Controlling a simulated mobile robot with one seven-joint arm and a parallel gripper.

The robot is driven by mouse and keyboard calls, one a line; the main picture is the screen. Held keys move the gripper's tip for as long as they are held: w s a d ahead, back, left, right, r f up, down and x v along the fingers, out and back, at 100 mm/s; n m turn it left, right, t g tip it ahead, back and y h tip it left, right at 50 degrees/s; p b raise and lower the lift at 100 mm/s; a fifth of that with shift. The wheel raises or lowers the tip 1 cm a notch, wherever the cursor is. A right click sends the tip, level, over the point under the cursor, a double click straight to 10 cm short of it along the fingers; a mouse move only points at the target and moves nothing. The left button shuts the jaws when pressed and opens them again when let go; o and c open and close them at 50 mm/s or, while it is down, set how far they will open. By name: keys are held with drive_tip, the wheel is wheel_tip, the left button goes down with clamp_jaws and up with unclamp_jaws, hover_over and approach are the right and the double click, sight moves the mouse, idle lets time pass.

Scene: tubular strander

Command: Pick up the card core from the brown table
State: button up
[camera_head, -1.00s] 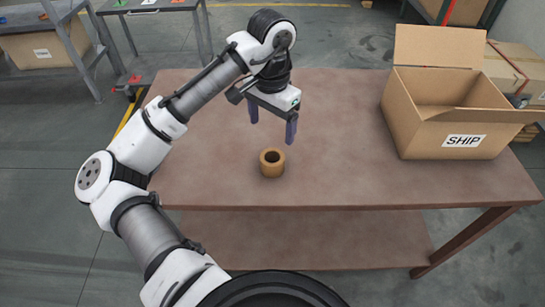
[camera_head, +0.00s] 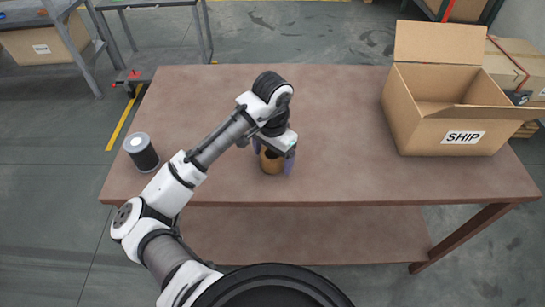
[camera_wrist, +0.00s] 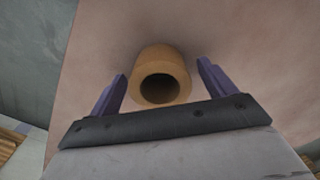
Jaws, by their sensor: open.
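The card core (camera_head: 272,164) is a short tan-brown tube standing upright near the front middle of the brown table (camera_head: 340,130). In the head view my gripper (camera_head: 273,168) is lowered over it, with one finger on each side, and hides its top. In the wrist view the core (camera_wrist: 161,62) shows its dark open bore between the two purple fingers of my gripper (camera_wrist: 163,80). The fingers are open, with a gap visible on both sides of the core.
An open cardboard box (camera_head: 440,136) marked SHIP stands at the table's right end. A dark grey spool (camera_head: 142,152) with a light top stands near the left edge. The table between core and box is clear. A grey cart (camera_head: 165,50) stands behind on the left.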

drive_tip(key=shift+f, duration=0.1)
drive_tip(key=shift+c, duration=0.3)
drive_tip(key=c, duration=0.9)
drive_tip(key=shift+c, duration=0.6)
